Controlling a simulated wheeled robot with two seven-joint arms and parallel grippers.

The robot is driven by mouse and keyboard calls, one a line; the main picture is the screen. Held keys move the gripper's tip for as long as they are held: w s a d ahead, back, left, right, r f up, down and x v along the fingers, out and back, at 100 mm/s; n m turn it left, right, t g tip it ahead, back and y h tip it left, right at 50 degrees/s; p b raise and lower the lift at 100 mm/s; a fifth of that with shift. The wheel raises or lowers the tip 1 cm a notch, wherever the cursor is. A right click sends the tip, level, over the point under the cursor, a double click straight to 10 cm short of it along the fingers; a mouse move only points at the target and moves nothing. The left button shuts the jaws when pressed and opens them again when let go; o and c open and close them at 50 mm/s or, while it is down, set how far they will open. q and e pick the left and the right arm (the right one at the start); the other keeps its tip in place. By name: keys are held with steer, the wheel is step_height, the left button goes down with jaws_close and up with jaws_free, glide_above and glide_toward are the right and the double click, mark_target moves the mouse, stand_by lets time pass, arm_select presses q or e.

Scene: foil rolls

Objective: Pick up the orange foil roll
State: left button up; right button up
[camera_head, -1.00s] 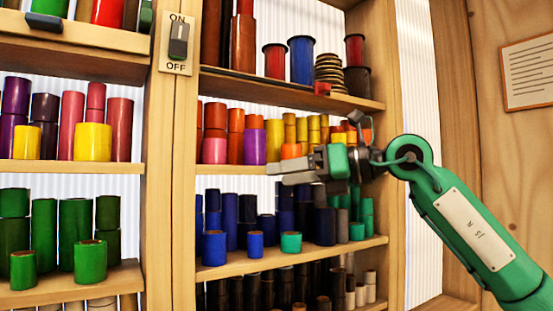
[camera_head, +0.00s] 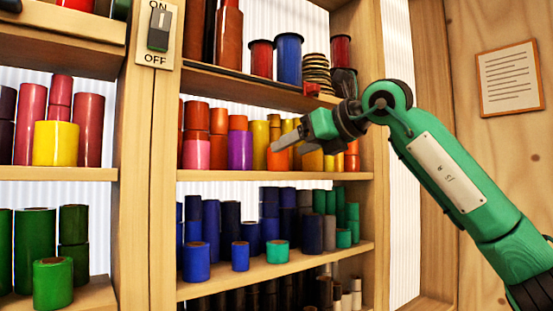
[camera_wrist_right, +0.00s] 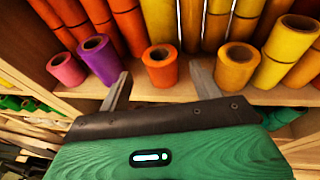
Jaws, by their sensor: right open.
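The orange foil roll (camera_wrist_right: 161,68) stands upright at the front of the middle shelf. In the head view the orange roll (camera_head: 277,161) shows just below and behind my right gripper's fingers, which partly cover it. My right gripper (camera_head: 283,145) is open and empty, reaching in from the right. In the right wrist view the two fingers of the right gripper (camera_wrist_right: 159,78) point toward the shelf, one on each side of the orange roll, with gaps to both. I cannot tell how far the fingertips reach along the roll. My left gripper is not in view.
A purple roll (camera_wrist_right: 98,60) and a pink roll (camera_wrist_right: 66,70) stand left of the orange roll. A yellow-orange roll (camera_wrist_right: 236,67) stands close on its right. Taller rolls line the back. The lower shelf (camera_head: 285,268) holds blue and green rolls. A wooden post (camera_head: 375,200) stands at right.

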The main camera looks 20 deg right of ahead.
mark_target(286, 150)
steer(key=shift+w+a, duration=0.15)
steer(key=shift+w, duration=0.05)
steer(key=p+x, duration=0.2)
steer(key=x, duration=0.3)
steer(key=shift+w, duration=0.15)
steer(key=shift+s, duration=0.2)
steer(key=c, duration=0.3)
steer(key=shift+w, duration=0.1)
steer(key=c, duration=0.8)
